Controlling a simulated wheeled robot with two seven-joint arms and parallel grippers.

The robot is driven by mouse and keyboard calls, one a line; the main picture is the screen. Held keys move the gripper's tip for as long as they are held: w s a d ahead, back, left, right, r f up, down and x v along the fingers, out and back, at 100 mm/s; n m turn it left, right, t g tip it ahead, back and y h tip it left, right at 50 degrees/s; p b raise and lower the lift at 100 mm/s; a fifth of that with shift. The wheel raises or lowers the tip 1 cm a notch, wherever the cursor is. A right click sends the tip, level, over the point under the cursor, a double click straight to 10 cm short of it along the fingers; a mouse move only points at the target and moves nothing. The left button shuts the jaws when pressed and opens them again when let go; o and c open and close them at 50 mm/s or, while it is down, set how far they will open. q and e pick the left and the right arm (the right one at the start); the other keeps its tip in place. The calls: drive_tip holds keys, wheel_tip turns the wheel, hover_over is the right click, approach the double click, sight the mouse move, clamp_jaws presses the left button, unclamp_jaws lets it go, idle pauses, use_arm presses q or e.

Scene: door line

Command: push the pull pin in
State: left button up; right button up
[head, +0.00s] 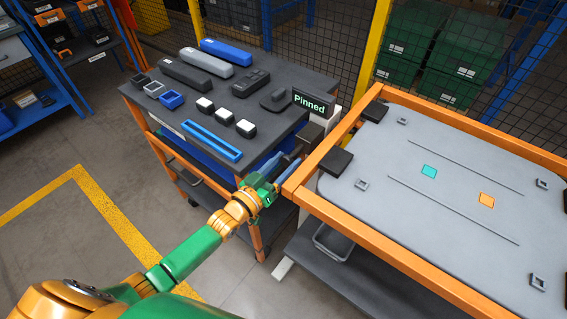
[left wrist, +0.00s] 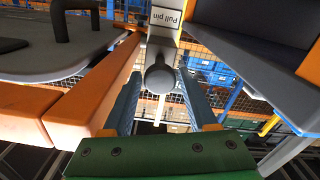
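In the head view I cannot make out the knob. My left gripper (head: 283,168) is beside the orange-framed cart's near-left corner. In the left wrist view its two blue-grey fingers (left wrist: 158,98) are apart, with the knob between them in the picture. I cannot tell if either finger touches it. A sign reading "Pinned" (head: 311,104) stands above a light post (head: 318,128) between the cart and the dark table. My right gripper is not in view.
The orange-framed cart (head: 336,148) with a grey top stands right of my left gripper. The dark table (head: 275,125) at left holds blue, grey and white parts. A grey bin (head: 333,243) sits low under the cart. Yellow posts and mesh fence stand behind.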

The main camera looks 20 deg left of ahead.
use_arm(q)
drive_tip(key=v, duration=0.7)
idle(0.3)
drive_tip(key=s+a+f+g+y, duration=0.35)
drive_tip(key=s+f, duration=0.35)
drive_tip(key=f, duration=0.6)
drive_tip(key=s+a+f+g+y, duration=0.2)
drive_tip(key=s+f+g, duration=0.35)
drive_tip(key=f, duration=0.85)
drive_tip(key=s+d+f+g, duration=0.1)
drive_tip(key=s+f+g, duration=0.2)
drive_tip(key=s, duration=0.7)
drive_tip(key=s+d+f+m+g, duration=0.1)
drive_tip(key=s+f+g, duration=0.3)
drive_tip(key=s, duration=0.7)
drive_tip(key=shift+s+d+f+y, duration=0.2)
drive_tip(key=shift+f+y, duration=0.15)
drive_tip(key=shift+f, duration=0.6)
drive_tip(key=shift+w, duration=0.1)
